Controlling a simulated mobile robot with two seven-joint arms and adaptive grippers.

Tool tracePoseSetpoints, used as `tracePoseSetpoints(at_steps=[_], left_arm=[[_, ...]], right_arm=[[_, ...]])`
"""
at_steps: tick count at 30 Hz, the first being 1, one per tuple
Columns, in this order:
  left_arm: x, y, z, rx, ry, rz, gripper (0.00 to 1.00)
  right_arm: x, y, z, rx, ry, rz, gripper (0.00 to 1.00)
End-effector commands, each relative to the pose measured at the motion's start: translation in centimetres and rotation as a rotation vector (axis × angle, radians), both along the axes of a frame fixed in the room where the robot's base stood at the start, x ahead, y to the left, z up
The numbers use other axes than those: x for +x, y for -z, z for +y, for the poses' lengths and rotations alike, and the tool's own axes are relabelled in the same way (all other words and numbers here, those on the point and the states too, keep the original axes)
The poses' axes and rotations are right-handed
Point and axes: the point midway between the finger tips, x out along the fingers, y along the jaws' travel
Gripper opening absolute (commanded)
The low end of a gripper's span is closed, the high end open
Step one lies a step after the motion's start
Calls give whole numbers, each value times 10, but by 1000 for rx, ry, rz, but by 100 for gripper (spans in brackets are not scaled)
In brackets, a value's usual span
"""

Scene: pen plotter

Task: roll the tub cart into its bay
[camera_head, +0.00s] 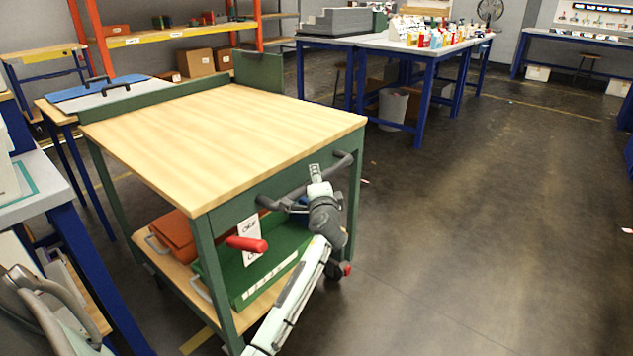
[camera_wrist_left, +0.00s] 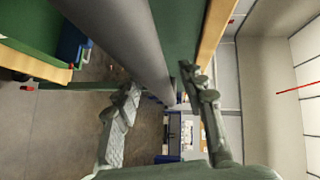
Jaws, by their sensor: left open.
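The tub cart (camera_head: 225,135) has a green frame and a pale wooden top. Its lower shelf holds a green tub (camera_head: 265,262) and an orange tub (camera_head: 175,237). A dark grey push handle (camera_head: 343,163) runs along its near end. My left gripper (camera_head: 313,187) is at this handle. In the left wrist view the open fingers of my left gripper (camera_wrist_left: 163,105) lie on either side of the grey handle bar (camera_wrist_left: 128,42); whether they touch it I cannot tell. A red lever (camera_head: 246,244) sticks out below the top. My right gripper is not seen. I cannot make out the bay.
A narrow table with a blue board (camera_head: 95,92) stands beside the cart's left side, and a blue-legged bench (camera_head: 80,235) is at the left. An orange shelf rack (camera_head: 175,35) is behind. A white-topped table (camera_head: 400,46) stands farther back. The floor (camera_head: 480,230) at right is clear.

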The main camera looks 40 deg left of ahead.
Motion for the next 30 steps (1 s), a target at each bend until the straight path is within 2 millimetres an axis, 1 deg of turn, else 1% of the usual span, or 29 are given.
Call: tracePoseSetpoints(at_steps=[4, 12, 14, 25, 28, 30], left_arm=[[0, 0, 0, 0, 0, 0, 40], [0, 0, 0, 0, 0, 0, 6], [0, 0, -1, 0, 0, 0, 0], [0, 0, 0, -1, 0, 1, 0], [0, 0, 5, 0, -1, 0, 0], [0, -1, 12, 1, -2, 0, 0]], right_arm=[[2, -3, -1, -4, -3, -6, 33], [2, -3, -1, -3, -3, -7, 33], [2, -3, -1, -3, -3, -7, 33], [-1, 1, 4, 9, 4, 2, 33], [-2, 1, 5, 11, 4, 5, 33], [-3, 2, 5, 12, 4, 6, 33]])
